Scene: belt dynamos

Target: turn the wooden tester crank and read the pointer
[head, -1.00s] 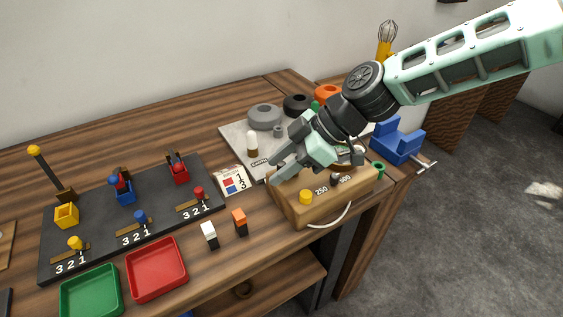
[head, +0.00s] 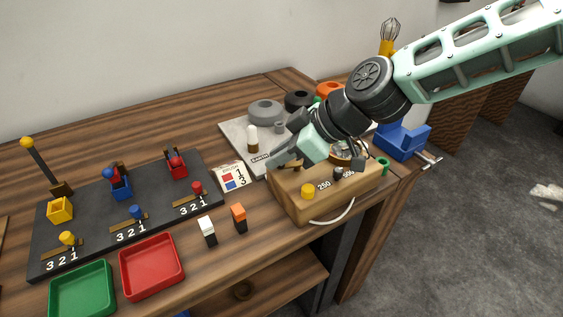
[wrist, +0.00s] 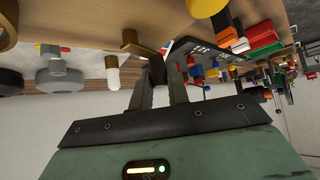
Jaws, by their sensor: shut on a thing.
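The wooden tester box (head: 292,200) stands at the table's front right edge, with a yellow knob (head: 307,191), a black knob (head: 338,173) and the marks 250 and 500 on it. My gripper (head: 284,161) is low over the box's back left top, shut on the small brown crank, which is mostly hidden by the jaws. In the wrist view, the brass-brown crank piece (wrist: 131,42) runs to the fingertips (wrist: 160,72). The round dial (head: 347,152) is partly covered by my gripper, and I cannot read its pointer.
A grey plate (head: 240,138) with round weights lies behind the box. A blue holder (head: 403,141) stands at right. A white and an orange block (head: 239,217), a red tray (head: 151,280), a green tray (head: 82,291) and a dark board (head: 90,212) are at left.

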